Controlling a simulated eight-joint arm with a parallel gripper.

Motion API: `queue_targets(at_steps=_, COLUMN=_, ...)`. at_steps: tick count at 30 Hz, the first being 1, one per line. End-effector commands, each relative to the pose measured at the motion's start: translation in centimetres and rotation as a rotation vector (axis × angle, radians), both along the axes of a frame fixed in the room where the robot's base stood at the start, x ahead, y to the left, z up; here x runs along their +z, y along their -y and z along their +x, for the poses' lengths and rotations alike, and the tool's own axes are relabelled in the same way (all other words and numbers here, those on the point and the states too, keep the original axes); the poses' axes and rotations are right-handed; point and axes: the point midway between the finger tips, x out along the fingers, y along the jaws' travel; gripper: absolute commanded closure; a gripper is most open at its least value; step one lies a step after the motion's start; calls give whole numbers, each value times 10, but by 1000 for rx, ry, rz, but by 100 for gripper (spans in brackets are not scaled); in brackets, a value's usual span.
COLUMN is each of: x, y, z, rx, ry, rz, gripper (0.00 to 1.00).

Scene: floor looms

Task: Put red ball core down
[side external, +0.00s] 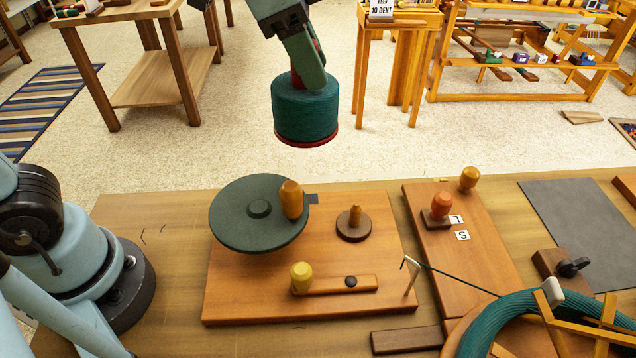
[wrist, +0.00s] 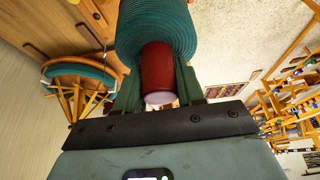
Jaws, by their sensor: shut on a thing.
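My gripper (side external: 310,82) is shut on the red ball core (wrist: 158,72). The core is wound with a thick cylinder of teal yarn (side external: 304,112), which also shows in the wrist view (wrist: 155,28). A red rim (side external: 308,142) shows at the bottom of the yarn. The wound core hangs roughly upright in the air, beyond the far edge of the workbench in the side view, touching nothing but my gripper. In the wrist view the two fingers stand on either side of the core.
The workbench (side external: 150,225) bears an orange board (side external: 245,298) with a dark green disc (side external: 240,228), a round brown peg base (side external: 354,228) and a yellow knob (side external: 302,275). A teal yarn skein (side external: 490,325) sits on a wooden frame at lower right.

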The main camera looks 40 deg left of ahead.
Motion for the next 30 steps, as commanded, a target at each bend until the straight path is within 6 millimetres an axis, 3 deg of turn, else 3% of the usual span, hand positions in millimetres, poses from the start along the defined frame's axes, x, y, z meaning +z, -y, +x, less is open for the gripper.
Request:
queue_targets(at_steps=1, x=1, y=-18, z=-5, rx=2, ry=-1, rz=-1, gripper=100)
queue_targets(at_steps=6, x=3, y=-70, z=-30, rx=-47, ry=0, rz=-1, gripper=100)
queue_targets(at_steps=15, x=3, y=-135, z=-93, rx=-154, ry=0, rz=-3, gripper=100)
queue_targets(at_steps=21, x=0, y=-157, z=-137, rx=-229, ry=0, rz=-2, gripper=100)
queue_targets(at_steps=30, x=-7, y=-163, z=-188, rx=-326, ry=1, rz=-2, gripper=100)
